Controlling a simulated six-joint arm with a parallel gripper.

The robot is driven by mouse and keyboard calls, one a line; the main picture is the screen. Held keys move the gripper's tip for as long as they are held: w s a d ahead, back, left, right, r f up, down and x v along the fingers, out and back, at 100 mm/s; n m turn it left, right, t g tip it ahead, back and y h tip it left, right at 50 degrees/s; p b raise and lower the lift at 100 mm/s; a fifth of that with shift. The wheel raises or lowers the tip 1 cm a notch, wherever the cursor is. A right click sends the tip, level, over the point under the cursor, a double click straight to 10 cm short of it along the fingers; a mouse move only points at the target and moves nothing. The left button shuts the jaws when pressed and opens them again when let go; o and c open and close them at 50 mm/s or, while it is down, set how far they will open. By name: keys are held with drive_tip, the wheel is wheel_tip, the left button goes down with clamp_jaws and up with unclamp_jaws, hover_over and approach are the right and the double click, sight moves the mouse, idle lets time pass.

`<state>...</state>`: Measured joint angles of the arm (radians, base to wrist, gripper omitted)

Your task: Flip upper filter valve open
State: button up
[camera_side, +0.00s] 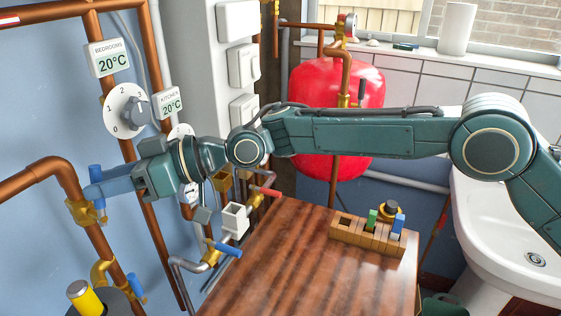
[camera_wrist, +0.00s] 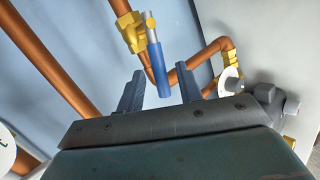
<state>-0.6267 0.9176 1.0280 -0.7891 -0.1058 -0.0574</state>
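The upper filter valve (camera_side: 82,211) is a brass fitting on the copper pipe at the left of the side view, with a blue lever (camera_side: 98,203) partly hidden by my fingers. In the wrist view its brass body (camera_wrist: 132,32) is at the top, and the blue lever (camera_wrist: 159,66) hangs down towards the gap between my fingers. My gripper (camera_side: 90,189) is at this lever. In the wrist view my gripper (camera_wrist: 160,69) is open, one finger on each side of the lever's end, with gaps visible. I cannot tell whether either finger touches it.
A lower brass valve (camera_side: 103,272) with a blue lever (camera_side: 136,284) is below. Another blue-handled valve (camera_side: 213,254) is by the wooden table (camera_side: 290,275). A thermostat dial (camera_side: 126,110) and copper pipes crowd the wall near my wrist. A wooden block holder (camera_side: 348,235) stands on the table.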

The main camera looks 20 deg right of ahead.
drive_tip(key=v, duration=1.1)
drive_tip(key=shift+d, duration=0.35)
drive_tip(key=shift+s, duration=0.1)
drive_tip(key=shift+c, duration=0.3)
drive_tip(key=c, duration=0.7)
drive_tip(key=m, duration=0.2)
drive_tip(key=f+m, duration=0.1)
drive_tip(key=m, duration=0.1)
drive_tip(key=s+d+f+m+y, duration=0.1)
drive_tip(key=m, duration=0.1)
clamp_jaws()
drive_tip(key=d+f+m, duration=0.1)
drive_tip(key=m, duration=0.3)
drive_tip(key=d+m+t+y, duration=0.1)
drive_tip(key=m, duration=0.3)
drive_tip(key=d+f+m+y, duration=0.1)
drive_tip(key=m, duration=0.3)
drive_tip(key=shift+s+f+m+t, duration=0.3)
drive_tip(key=shift+s+m+t, duration=0.1)
